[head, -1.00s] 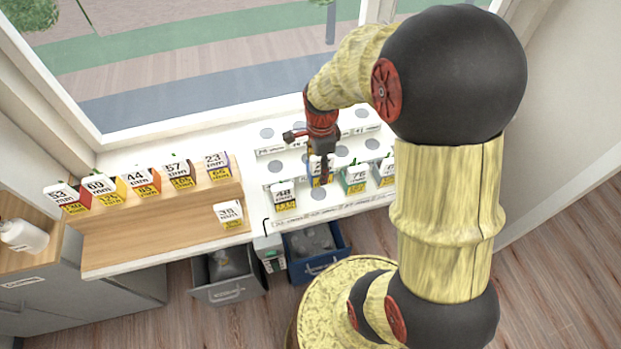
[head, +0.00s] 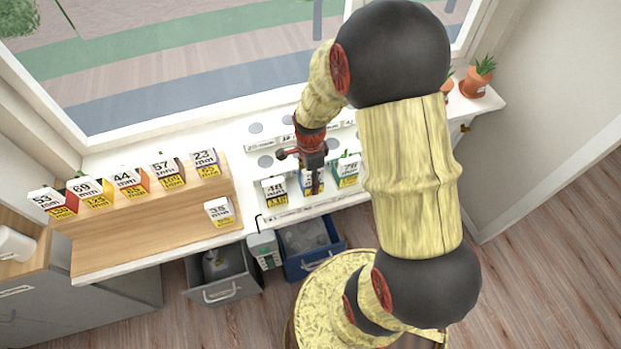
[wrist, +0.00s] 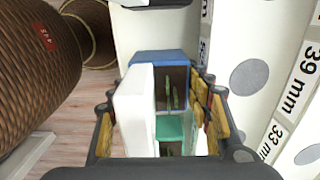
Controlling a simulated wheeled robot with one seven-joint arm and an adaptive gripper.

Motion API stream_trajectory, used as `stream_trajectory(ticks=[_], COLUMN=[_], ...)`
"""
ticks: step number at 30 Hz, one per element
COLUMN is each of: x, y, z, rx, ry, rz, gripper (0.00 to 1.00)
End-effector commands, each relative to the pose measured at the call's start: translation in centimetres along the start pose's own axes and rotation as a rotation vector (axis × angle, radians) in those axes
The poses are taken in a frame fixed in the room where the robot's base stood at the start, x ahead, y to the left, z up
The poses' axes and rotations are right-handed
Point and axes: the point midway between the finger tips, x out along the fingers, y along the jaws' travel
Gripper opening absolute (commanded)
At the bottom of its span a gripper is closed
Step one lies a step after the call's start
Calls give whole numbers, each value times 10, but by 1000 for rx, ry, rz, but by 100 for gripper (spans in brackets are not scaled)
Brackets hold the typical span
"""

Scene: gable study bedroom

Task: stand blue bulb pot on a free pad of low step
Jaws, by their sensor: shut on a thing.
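My gripper (head: 314,184) points down over the low step (head: 292,210) of the white stepped stand. It is shut on the blue bulb pot (head: 305,181), which also shows between the fingers in the wrist view (wrist: 160,57). The pot looks upright, with a white and yellow label and small green shoots. It is in line between the white-labelled 48 pot (head: 275,190) and the green 76 pot (head: 348,170). I cannot tell whether its base touches the pad, which is hidden beneath it. The fingers partly cover its label.
Grey pads on the higher steps, one (head: 265,161) behind the 48 pot, are bare. A wooden rack (head: 150,225) with several labelled pots stands left. The window is close behind.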

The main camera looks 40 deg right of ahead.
Motion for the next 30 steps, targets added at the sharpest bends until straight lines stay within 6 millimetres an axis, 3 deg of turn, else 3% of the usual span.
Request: stream_trajectory(ticks=[5,6,9,20,23,30], x=[3,3,3,-2,-13,-61], y=[0,0,0,0,-1,-1], z=[0,0,0,0,0,0], rx=[0,0,0,0,0,0], ry=[0,0,0,0,0,0], rz=[-1,0,0,0,-4,-5], gripper=[10,52,57,57,57,57])
